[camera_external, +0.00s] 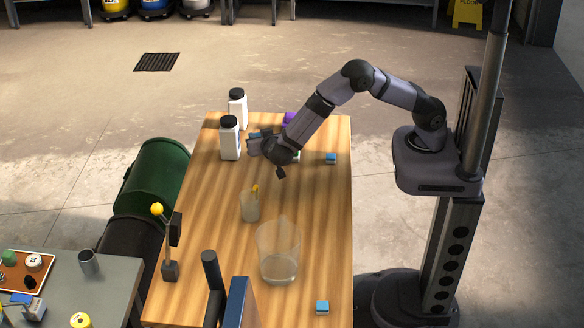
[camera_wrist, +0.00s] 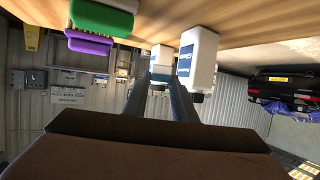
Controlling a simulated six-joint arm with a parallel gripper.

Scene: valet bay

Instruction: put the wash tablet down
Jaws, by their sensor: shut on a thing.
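My gripper (camera_external: 254,144) is low over the wooden table, pointing left, beside the nearer white bottle. In the wrist view its two fingers (camera_wrist: 158,82) reach forward with a small blue-and-white piece, the wash tablet (camera_wrist: 159,79), between their tips. The tablet is small and partly hidden by the fingers; I cannot tell whether it touches the table. Two similar blue tablets lie on the table, one right of my gripper (camera_external: 331,158) and one at the near right (camera_external: 322,307).
Two white bottles with black caps (camera_external: 230,138) (camera_external: 237,108) stand close to my gripper. A small clear cup (camera_external: 250,207) and a larger clear container (camera_external: 278,255) stand nearer. The table's right middle is clear.

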